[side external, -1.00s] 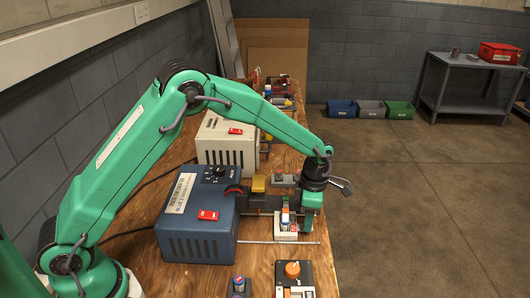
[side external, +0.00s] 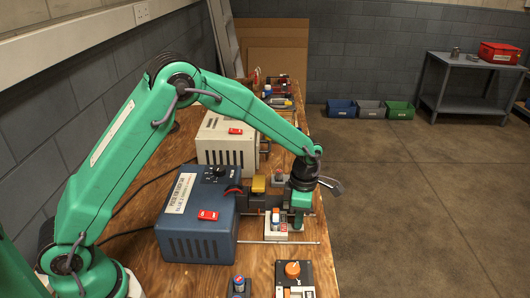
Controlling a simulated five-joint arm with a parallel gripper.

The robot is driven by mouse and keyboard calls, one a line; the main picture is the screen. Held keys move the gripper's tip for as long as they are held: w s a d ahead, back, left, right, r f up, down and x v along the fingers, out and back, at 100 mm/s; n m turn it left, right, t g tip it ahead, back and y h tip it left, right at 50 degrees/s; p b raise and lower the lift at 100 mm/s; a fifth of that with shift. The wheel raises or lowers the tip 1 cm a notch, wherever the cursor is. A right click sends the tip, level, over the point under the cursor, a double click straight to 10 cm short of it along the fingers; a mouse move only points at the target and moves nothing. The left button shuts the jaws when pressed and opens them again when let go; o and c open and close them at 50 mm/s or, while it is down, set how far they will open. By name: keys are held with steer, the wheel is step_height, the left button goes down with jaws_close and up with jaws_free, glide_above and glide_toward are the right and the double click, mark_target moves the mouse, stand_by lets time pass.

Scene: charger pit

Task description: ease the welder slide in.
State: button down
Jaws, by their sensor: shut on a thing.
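The blue welder box (side external: 197,238) stands on the wooden bench, with a red switch on its top and a dial at its back edge. A dark rail with a yellow block (side external: 258,184) reaches from its right side. The welder slide (side external: 276,232) is a pale carriage bearing a small white, orange and blue block, just right of the box and apart from it. My gripper (side external: 297,222) points down at the right side of the slide, shut on it. The exact grip is hidden by the fingers and the small picture.
A thin metal rod (side external: 280,242) lies in front of the slide. A unit with an orange knob (side external: 292,270) and a small blue-topped part (side external: 239,284) stand nearer. A cream box (side external: 222,138) stands behind the welder.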

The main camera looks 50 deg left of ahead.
steer(key=shift+s+a, duration=0.3)
steer(key=shift+a, duration=0.2)
steer(key=c, duration=1.3)
jaws_free()
steer(key=shift+o, duration=0.2)
steer(key=shift+d+r, duration=0.1)
steer(key=shift+r, duration=0.05)
steer(key=shift+w+r, duration=0.1)
steer(key=shift+r, duration=3.7)
